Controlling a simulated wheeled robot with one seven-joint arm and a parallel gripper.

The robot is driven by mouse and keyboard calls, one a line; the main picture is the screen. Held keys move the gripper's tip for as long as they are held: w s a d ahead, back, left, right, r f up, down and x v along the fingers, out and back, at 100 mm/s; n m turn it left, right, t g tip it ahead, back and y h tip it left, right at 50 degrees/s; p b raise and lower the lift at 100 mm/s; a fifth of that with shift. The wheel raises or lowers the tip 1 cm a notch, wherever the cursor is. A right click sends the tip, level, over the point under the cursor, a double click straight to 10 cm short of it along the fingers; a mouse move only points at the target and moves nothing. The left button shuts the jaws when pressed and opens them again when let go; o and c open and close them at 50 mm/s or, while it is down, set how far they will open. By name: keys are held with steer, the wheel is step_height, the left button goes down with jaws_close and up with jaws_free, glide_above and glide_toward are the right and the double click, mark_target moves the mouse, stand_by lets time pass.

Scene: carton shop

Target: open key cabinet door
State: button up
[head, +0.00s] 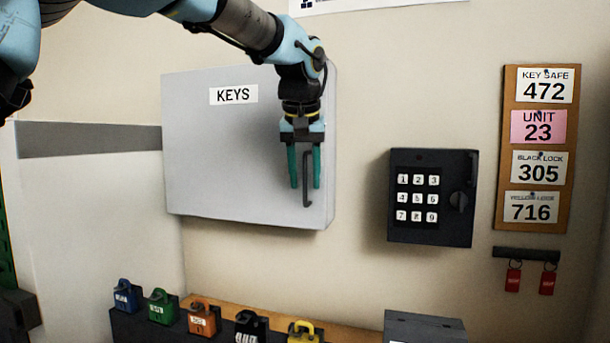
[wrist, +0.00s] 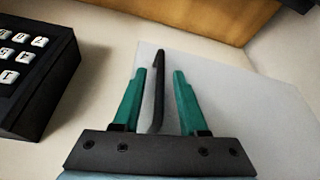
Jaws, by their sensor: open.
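The key cabinet (head: 225,150) is a light grey box on the wall with a "KEYS" label. Its door is shut. A dark upright bar handle (head: 307,180) sits near the door's right edge. My gripper (head: 305,187) is open in front of the handle, with one green finger on each side of it. In the wrist view the handle (wrist: 158,85) stands between the two fingertips of my gripper (wrist: 158,75), with a gap on both sides. The cabinet door (wrist: 240,105) fills the right of that view. I cannot tell how deep the handle sits between the fingers.
A black keypad safe (head: 432,197) hangs right of the cabinet; its keys (wrist: 22,50) show in the wrist view. A board of number notes (head: 540,150) and red-tagged keys (head: 513,278) hang further right. Several coloured padlocks (head: 202,318) stand below, beside a grey box (head: 425,326).

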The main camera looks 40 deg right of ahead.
jaws_close()
stand_by(1.4)
